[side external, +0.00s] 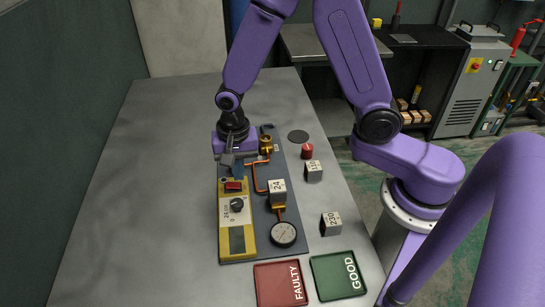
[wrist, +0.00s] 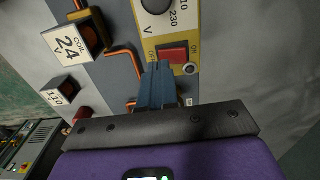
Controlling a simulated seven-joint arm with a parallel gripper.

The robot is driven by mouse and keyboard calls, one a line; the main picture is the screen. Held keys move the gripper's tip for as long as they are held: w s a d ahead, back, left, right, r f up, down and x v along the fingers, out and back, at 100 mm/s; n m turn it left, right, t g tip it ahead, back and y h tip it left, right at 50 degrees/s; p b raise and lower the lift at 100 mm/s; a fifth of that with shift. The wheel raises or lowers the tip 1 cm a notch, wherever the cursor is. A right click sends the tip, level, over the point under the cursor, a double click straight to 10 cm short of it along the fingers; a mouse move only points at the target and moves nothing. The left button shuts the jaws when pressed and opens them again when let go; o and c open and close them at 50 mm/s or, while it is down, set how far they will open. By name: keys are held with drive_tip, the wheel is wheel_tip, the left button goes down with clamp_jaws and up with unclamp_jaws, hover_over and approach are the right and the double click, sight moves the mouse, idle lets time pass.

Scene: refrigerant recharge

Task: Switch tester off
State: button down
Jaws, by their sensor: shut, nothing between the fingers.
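The yellow tester (side external: 227,246) lies on the grey board. It has a red rocker switch (side external: 233,186) at its far end, a dark dial and a display. In the wrist view the red switch (wrist: 173,53) sits on the tester's yellow edge, with "ON" lettering beside it and the dial (wrist: 156,4) at the top. I cannot tell which way the rocker is tipped. My gripper (side external: 238,173) is shut and empty, with its blue fingers pointing down at the far end of the tester. In the wrist view the fingertips (wrist: 158,68) are just beside the switch; contact is unclear.
A coil block marked 24 (side external: 278,188) and a gauge (side external: 283,234) are on the board, with copper pipe. Blocks marked 110 (side external: 313,171) and 230 (side external: 331,223) stand to the right. FAULTY (side external: 268,292) and GOOD (side external: 326,284) trays lie in front. The left table is clear.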

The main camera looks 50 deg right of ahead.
sight(240, 185)
drive_tip(key=shift+r, duration=1.9)
